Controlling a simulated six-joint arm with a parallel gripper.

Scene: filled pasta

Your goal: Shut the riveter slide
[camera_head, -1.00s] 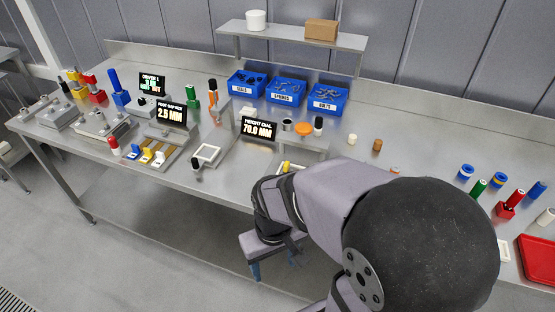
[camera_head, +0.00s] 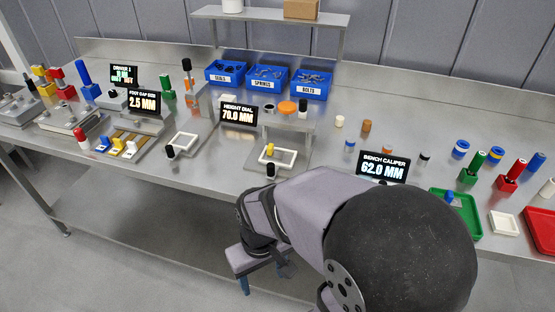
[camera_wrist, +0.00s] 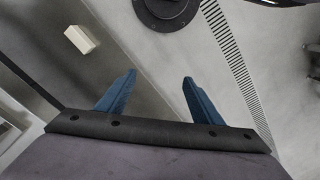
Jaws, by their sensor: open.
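My gripper (camera_head: 259,281) hangs below and in front of the bench's front edge. In the wrist view its two blue fingers (camera_wrist: 158,78) are apart with nothing between them, over grey floor. No thing is labelled as a riveter, and I cannot tell which device carries its slide. Grey devices with sliding-looking parts stand at the left of the steel bench (camera_head: 205,175), among them a fixture with a black-knobbed lever (camera_head: 188,66) and a flat fixture (camera_head: 75,119). My gripper is apart from all of them.
A height dial sign (camera_head: 238,113), a foot gap sign (camera_head: 143,101) and a bench caliper sign (camera_head: 383,168) stand on the bench. Blue bins (camera_head: 268,79) are at the back. A green tray (camera_head: 470,213) and a red tray (camera_head: 540,232) are at right.

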